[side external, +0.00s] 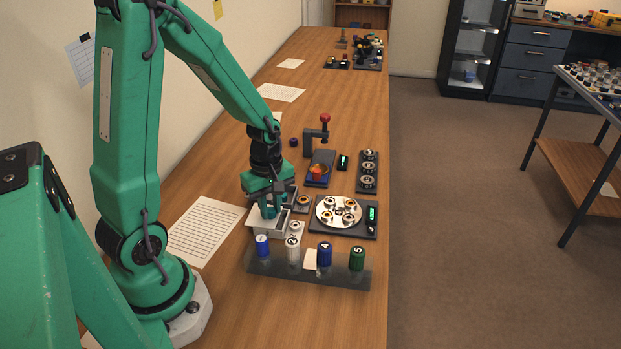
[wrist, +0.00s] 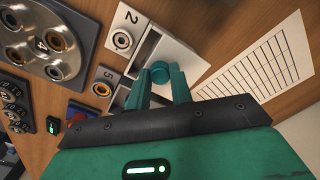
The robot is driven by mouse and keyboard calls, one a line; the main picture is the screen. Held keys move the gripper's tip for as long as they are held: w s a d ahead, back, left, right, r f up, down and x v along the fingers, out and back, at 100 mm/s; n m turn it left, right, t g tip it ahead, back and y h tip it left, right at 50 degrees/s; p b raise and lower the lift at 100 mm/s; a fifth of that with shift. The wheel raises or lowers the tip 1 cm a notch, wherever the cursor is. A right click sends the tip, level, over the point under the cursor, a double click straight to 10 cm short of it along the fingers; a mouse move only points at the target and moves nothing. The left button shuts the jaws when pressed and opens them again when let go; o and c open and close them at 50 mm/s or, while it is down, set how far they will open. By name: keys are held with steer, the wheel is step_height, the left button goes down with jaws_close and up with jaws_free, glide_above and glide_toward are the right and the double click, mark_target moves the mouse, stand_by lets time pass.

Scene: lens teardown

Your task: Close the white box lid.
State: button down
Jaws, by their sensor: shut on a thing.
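The white box (side external: 262,228) stands on the bench below my gripper (side external: 268,211). In the wrist view, the white lid (wrist: 187,62) carries a round teal knob (wrist: 160,69). My gripper (wrist: 160,82) is shut on this knob, with one green finger on each side. An open, shaded part of the box (wrist: 148,45) shows beside the lid on its left, so the lid does not cover the whole box. The fingers hide part of the near side of the box and lid.
A round plate with several rings (side external: 325,213) sits right of the box. Numbered tiles 2 (wrist: 127,19) and 5 (wrist: 107,74) lie close beside the box. A rack of coloured cylinders (side external: 350,278) stands in front. A paper sheet (side external: 203,232) lies to the left.

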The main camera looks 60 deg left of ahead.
steer(key=shift+w+d, duration=0.85)
steer(key=shift+w, duration=0.1)
steer(key=c, duration=1.2)
jaws_free()
steer(key=shift+c, duration=0.2)
steer(key=shift+s+r, duration=0.1)
steer(key=shift+r, duration=0.05)
step_height(320, 180, up, 8)
steer(key=shift+f, duration=0.2)
steer(key=shift+r, duration=0.1)
